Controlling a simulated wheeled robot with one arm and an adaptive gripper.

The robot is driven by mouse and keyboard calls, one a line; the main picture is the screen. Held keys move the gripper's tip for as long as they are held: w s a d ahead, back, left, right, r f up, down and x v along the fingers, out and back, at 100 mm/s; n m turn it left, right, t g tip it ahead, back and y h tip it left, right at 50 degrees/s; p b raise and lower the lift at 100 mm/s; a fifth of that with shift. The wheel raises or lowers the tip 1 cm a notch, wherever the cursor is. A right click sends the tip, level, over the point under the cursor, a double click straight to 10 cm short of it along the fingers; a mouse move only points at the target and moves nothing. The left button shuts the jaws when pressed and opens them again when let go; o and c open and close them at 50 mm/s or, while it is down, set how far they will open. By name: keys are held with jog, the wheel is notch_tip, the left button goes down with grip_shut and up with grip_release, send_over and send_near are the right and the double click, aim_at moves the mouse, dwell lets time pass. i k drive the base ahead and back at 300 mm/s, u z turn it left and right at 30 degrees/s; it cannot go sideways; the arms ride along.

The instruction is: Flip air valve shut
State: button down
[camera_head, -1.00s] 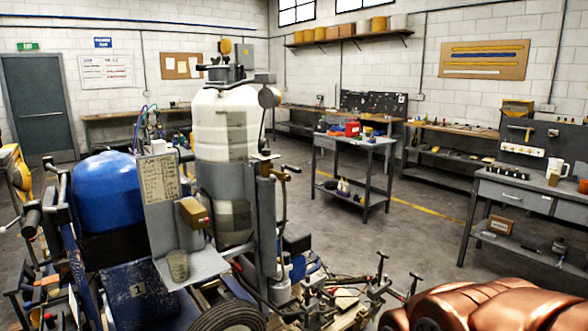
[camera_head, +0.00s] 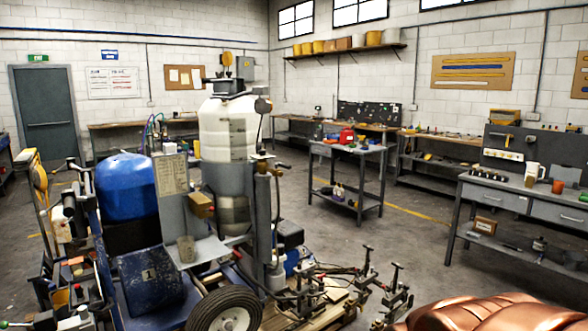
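The line striper (camera_head: 150,285) stands at the left and centre of the head view. It carries a blue tank (camera_head: 126,186), a white tank (camera_head: 228,130) on a grey stand, and a black wheel (camera_head: 226,311). Several fittings and thin hoses show between the tanks and on top of the white tank, but I cannot tell which one is the air valve. A copper-coloured rounded shape, cut off by the frame, shows at the lower right; I cannot tell what it is. My gripper does not show in this view.
A small grey cart (camera_head: 348,180) with a red item stands behind the striper. A grey workbench (camera_head: 520,197) stands at the right. Black T-handled parts (camera_head: 368,262) stick up at the striper's front right. Bare floor (camera_head: 400,240) lies between striper and workbench.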

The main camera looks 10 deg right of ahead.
aim_at(284, 165)
jog(key=u, duration=0.55)
jog(key=i, duration=1.05)
jog(key=z, duration=0.05)
